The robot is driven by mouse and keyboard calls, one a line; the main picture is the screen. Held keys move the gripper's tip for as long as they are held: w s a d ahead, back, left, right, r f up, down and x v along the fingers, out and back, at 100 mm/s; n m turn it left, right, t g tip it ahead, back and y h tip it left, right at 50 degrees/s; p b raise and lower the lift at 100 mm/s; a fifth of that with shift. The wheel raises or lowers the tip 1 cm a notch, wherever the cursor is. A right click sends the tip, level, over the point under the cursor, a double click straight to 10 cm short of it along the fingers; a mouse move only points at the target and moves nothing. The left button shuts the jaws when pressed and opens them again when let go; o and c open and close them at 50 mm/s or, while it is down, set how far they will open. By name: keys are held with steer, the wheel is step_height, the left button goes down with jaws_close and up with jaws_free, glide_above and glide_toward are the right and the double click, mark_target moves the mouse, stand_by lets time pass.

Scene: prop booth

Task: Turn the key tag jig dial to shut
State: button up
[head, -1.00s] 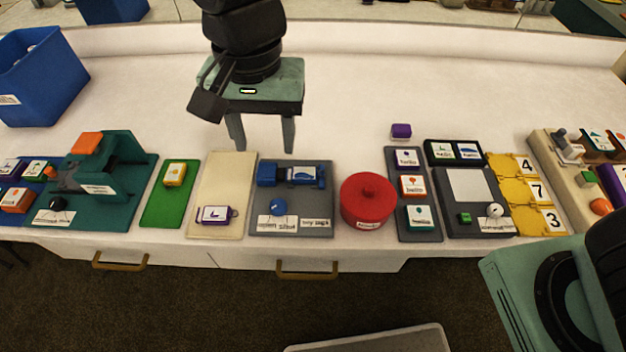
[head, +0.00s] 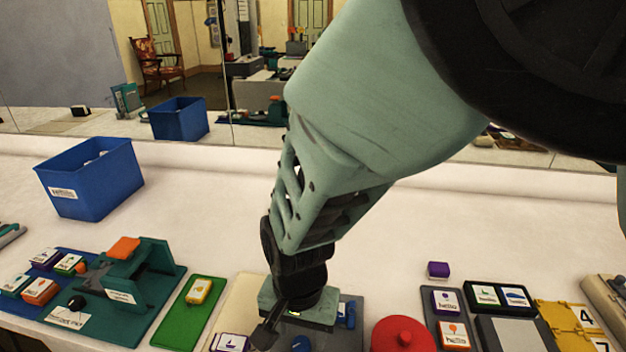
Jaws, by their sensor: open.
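The key tag jig is a grey plate (head: 354,336) at the bottom of the head view, partly behind my gripper. Its blue round dial (head: 301,342) shows just below my gripper at the picture's lower edge. Part of the jig's blue clamp (head: 346,314) shows to the right of my gripper. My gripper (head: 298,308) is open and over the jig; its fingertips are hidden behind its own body. I cannot tell whether it touches the dial or which way the dial points. The open and shut label is mostly cut off.
A cream board with a purple-framed tag (head: 231,343) lies left of the jig, then a green board (head: 190,312) and a teal fixture (head: 150,284). The table behind is clear up to the blue bin (head: 92,180).

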steer(key=shift+f, duration=0.95)
steer(key=c, duration=1)
steer(key=shift+o, duration=0.2)
